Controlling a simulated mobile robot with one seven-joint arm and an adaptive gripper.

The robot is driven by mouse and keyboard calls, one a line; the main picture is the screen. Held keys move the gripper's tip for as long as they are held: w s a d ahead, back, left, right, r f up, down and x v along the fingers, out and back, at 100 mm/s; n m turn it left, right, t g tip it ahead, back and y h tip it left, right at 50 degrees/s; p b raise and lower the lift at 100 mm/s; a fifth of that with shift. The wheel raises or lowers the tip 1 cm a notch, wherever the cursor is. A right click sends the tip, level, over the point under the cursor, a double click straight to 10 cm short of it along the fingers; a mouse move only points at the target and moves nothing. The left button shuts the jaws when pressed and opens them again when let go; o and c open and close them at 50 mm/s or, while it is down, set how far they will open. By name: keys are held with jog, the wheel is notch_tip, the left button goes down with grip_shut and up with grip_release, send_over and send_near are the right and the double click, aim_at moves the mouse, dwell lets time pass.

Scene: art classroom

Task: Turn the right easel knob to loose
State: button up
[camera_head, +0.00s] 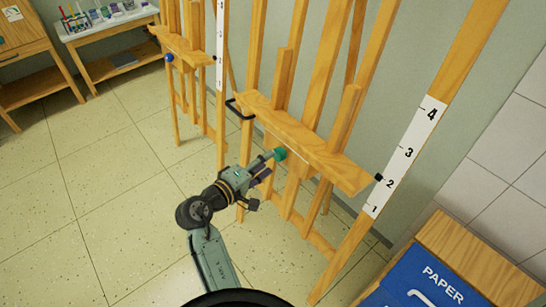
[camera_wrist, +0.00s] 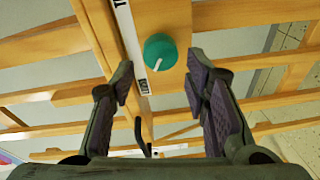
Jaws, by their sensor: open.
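The right easel's green knob (camera_head: 280,154) sits on the front of its wooden ledge (camera_head: 310,142). In the wrist view the round green knob (camera_wrist: 160,52) bears a white pointer line, angled to the lower left. A white label strip (camera_wrist: 134,43) runs beside it; its lettering is too small to read surely. My gripper (camera_head: 263,168) faces the knob from the lower left. In the wrist view its two dark fingers (camera_wrist: 158,80) are spread open, with the knob showing ahead between their tips. I see no clear contact with the knob. Nothing is held.
A left easel (camera_head: 185,48) with a blue knob (camera_head: 169,57) stands further back. A white numbered scale (camera_head: 403,155) is on the right easel's post. A blue paper bin (camera_head: 425,284) is at the lower right. The tiled floor (camera_head: 90,190) at left is clear.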

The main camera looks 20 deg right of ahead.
jog(key=v, duration=0.7)
jog(key=shift+w, duration=0.1)
